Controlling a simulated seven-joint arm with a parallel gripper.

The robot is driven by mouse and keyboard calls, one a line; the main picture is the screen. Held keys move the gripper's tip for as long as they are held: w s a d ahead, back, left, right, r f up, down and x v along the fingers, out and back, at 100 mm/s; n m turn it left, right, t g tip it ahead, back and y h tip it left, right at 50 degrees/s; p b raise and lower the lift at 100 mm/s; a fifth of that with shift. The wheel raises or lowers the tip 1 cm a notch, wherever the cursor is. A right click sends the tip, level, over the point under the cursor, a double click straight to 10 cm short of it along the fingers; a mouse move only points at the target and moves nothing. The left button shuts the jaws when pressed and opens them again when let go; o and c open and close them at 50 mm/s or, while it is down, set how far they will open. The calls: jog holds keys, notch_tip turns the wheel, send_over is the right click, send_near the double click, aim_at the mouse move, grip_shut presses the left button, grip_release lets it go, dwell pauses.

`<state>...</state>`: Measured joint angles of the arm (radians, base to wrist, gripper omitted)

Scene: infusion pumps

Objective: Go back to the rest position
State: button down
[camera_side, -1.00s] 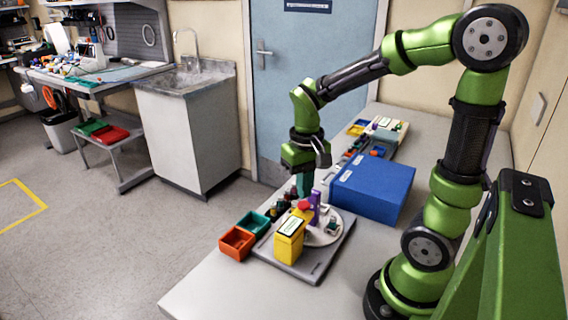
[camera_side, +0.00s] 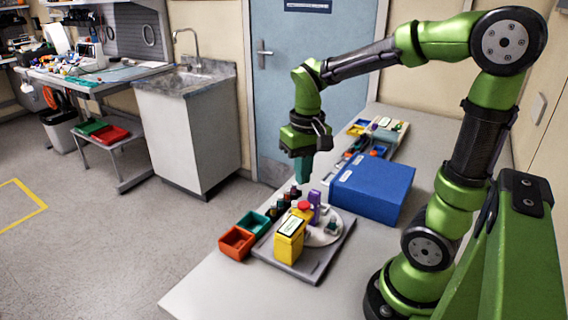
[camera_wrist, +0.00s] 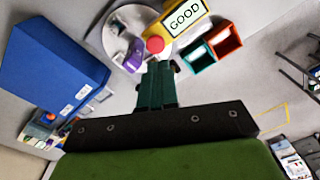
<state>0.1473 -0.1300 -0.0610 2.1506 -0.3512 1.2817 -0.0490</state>
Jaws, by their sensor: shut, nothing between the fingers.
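My gripper (camera_side: 303,168) hangs pointing down above the far end of the grey work plate, clear of everything below it. Its teal fingers are shut and empty; in the wrist view the gripper (camera_wrist: 158,70) shows at the centre. Below it stand a yellow pump (camera_side: 290,241) with a label, reading GOOD in the wrist view (camera_wrist: 184,16), a red knob (camera_side: 304,205), and a purple piece (camera_side: 315,200). They are on or beside a pale round disc (camera_side: 326,233) on the grey plate (camera_side: 316,262).
A large blue box (camera_side: 372,190) stands right of the plate. An orange bin (camera_side: 237,243) and a teal bin (camera_side: 254,222) stand to its left. Several small dark bottles (camera_side: 284,202) stand behind the plate. Trays of coloured parts (camera_side: 378,134) lie at the far end of the table.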

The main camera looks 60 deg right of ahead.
jog(key=s+a+r+n+t+y, duration=0.2)
jog(key=s+a+r+t, duration=0.2)
jog(key=a, duration=0.5)
jog(key=r+t, duration=0.1)
jog(key=t, duration=0.1)
jog(key=shift+s+r+t, duration=0.15)
jog(key=shift+r+t, duration=0.25)
jog(key=c, duration=1.8)
grip_release()
